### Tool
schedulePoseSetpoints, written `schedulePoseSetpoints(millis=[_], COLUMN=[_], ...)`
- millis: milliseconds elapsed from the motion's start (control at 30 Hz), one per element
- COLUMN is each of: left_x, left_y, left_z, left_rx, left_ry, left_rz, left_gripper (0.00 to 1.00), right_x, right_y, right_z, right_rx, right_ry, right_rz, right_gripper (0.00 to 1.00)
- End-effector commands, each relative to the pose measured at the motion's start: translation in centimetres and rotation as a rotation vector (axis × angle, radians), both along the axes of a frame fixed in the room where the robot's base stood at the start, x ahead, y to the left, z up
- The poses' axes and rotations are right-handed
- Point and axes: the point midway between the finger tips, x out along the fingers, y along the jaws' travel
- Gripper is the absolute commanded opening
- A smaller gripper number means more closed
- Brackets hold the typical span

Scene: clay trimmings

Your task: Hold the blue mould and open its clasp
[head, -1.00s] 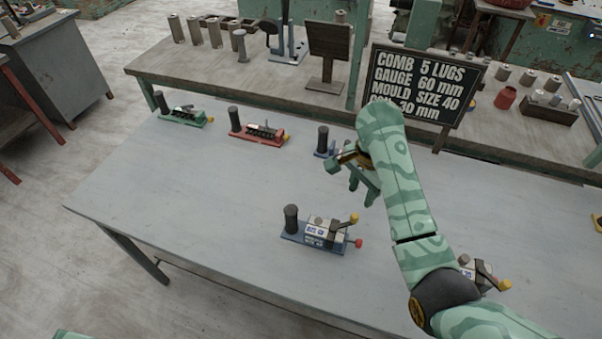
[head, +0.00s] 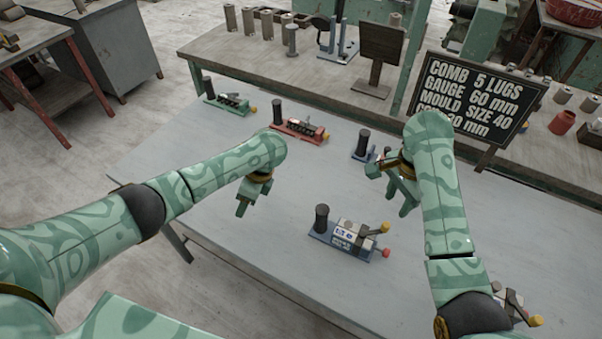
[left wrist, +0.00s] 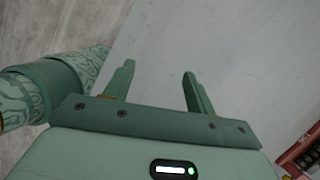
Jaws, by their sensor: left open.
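A blue-based mould (head: 330,238) lies on the near part of the grey table.
At the back of the table are a green-based fixture (head: 232,105), a red-based one (head: 298,128) and a blue-based one (head: 363,148), partly hidden by my right gripper. Another fixture (head: 510,302) is at the lower right. A sign (head: 475,95) stands behind. The tabletop left of the mould is clear.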

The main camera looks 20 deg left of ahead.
Motion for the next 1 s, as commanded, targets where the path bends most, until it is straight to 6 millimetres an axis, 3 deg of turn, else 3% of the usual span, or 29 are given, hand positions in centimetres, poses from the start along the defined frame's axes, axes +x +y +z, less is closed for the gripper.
schedulePoseSetpoints(millis=[33, 200, 333, 500, 667, 1000], left_x=[1.3, 3.3, 3.3, 2.9, 2.7, 2.7], left_y=[-3.0, -11.8, -16.5, -19.3, -19.8, -19.7], left_z=[1.7, 7.3, 10.6, 12.7, 11.7, 4.1], left_rx=[-0.056, -0.229, -0.316, -0.369, -0.380, -0.376], left_ry=[-0.033, -0.099, -0.121, -0.128, -0.126, -0.125], left_rz=[-0.036, -0.153, -0.228, -0.279, -0.286, -0.283], left_gripper=[0.56, 0.56, 0.56, 0.56, 0.56, 0.56], right_x=[0.0, 0.0, 0.0, 0.0, 0.0, 0.0], right_y=[0.0, 0.0, 0.0, 0.0, 0.0, 0.0], right_z=[0.0, 0.0, 0.0, 0.0, 0.0, 0.0], right_rx=[0.000, 0.000, 0.000, 0.000, 0.000, 0.000], right_ry=[0.000, 0.000, 0.000, 0.000, 0.000, 0.000], right_rz=[0.000, 0.000, 0.000, 0.000, 0.000, 0.000], right_gripper=[0.36, 0.36, 0.36, 0.36, 0.36, 0.36])
